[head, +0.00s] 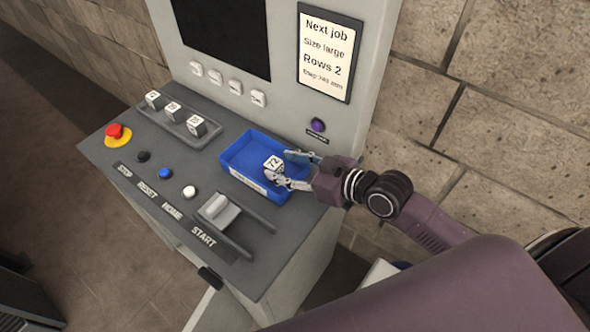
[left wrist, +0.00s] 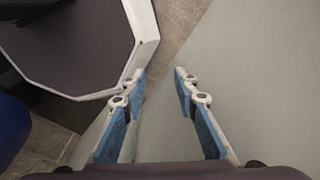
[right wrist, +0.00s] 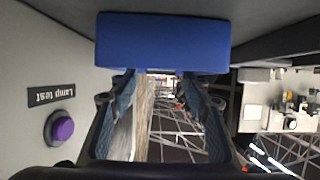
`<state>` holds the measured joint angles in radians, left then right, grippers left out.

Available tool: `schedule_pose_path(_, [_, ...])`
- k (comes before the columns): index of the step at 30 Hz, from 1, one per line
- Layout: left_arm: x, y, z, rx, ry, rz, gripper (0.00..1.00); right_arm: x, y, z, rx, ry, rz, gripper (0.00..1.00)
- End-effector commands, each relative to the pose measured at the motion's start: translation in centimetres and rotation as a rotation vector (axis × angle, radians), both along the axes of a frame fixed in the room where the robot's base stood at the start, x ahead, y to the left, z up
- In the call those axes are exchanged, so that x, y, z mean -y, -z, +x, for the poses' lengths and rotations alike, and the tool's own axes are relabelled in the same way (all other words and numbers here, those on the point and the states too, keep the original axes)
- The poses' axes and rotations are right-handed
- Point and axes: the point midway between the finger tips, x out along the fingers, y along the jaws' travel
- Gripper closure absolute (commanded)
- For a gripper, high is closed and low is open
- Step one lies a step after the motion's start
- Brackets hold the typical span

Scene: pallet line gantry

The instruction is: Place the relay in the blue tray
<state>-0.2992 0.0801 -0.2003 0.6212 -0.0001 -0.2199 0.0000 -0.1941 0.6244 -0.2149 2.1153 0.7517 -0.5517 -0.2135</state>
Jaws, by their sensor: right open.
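The blue tray (head: 235,152) sits on the grey sloped console; its end also shows in the right wrist view (right wrist: 163,43). A white relay (head: 272,164) marked 72 shows within the tray's outline, near its right side. My right gripper (head: 288,167) is open at the tray's right side, its fingers pointing toward the relay. I cannot tell whether a finger touches it. The relay does not show in the right wrist view. My left gripper (left wrist: 160,85) is open and empty in its wrist view, away from the console.
Three similar white cubes stand in a grey rack (head: 172,125) at the back left. A red stop button (head: 115,132), small buttons and a start lever (head: 215,209) lie left and in front of the tray. The upright panel holds a purple lamp-test button (head: 318,125).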

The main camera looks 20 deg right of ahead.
Motion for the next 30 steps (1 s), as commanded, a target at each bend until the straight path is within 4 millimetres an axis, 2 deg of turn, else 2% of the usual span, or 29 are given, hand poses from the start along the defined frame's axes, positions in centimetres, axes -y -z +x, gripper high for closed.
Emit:
schedule_pose_path(3, [0.0,0.5,0.0,0.000,0.000,0.000,0.72,0.9,-0.4,-1.4,-0.002,-0.001,-0.002,0.56])
schedule_pose_path(9, [0.0,0.7,0.0,0.000,0.000,0.000,0.72,1.6,-1.2,-2.5,-0.001,-0.002,0.000,0.56])
schedule_pose_path(30, [0.0,0.7,0.0,-0.001,0.000,0.000,0.72,1.7,-1.4,-2.7,0.000,-0.001,0.002,0.56])
